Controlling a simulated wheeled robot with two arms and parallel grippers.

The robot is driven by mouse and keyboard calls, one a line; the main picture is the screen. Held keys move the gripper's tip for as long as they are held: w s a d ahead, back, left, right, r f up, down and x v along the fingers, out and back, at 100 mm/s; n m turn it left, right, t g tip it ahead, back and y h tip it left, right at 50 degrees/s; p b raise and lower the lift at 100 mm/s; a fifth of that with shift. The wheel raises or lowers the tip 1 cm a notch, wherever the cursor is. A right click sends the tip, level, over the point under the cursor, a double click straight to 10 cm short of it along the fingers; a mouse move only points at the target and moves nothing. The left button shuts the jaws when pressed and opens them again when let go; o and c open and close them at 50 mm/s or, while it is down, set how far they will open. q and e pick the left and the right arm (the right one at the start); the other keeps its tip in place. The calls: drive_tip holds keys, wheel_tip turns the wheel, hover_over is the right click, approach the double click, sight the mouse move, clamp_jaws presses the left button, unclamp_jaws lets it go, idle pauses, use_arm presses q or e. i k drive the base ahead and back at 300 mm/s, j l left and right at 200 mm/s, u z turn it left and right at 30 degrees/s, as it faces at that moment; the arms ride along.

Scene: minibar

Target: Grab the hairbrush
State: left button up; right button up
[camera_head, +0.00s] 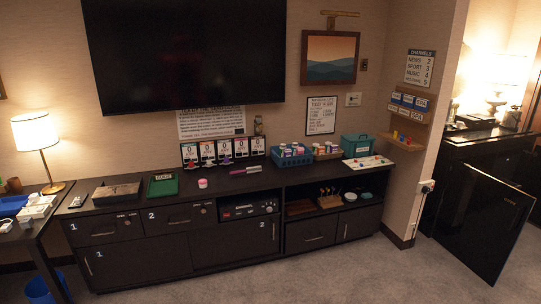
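A small elongated purple-pink item (246,170), which looks like the hairbrush, lies on top of the long dark cabinet (160,215), near the middle of its surface. It is too small to make out bristles or handle clearly. Nothing touches it that I can see. Neither of my grippers shows in the head view.
A pink jar (202,183), a green tray (163,185) and a dark tray (116,192) stand to its left. Several number cards (223,151) and a blue basket (292,155) stand behind. A black door (484,222) hangs open at the right. The carpet (300,275) in front is clear.

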sight(255, 170)
drive_tip(key=i+l, duration=0.15)
drive_tip(key=i, duration=0.95)
drive_tip(key=i+l, duration=0.15)
drive_tip(key=i, duration=0.95)
drive_tip(key=l+z, duration=0.05)
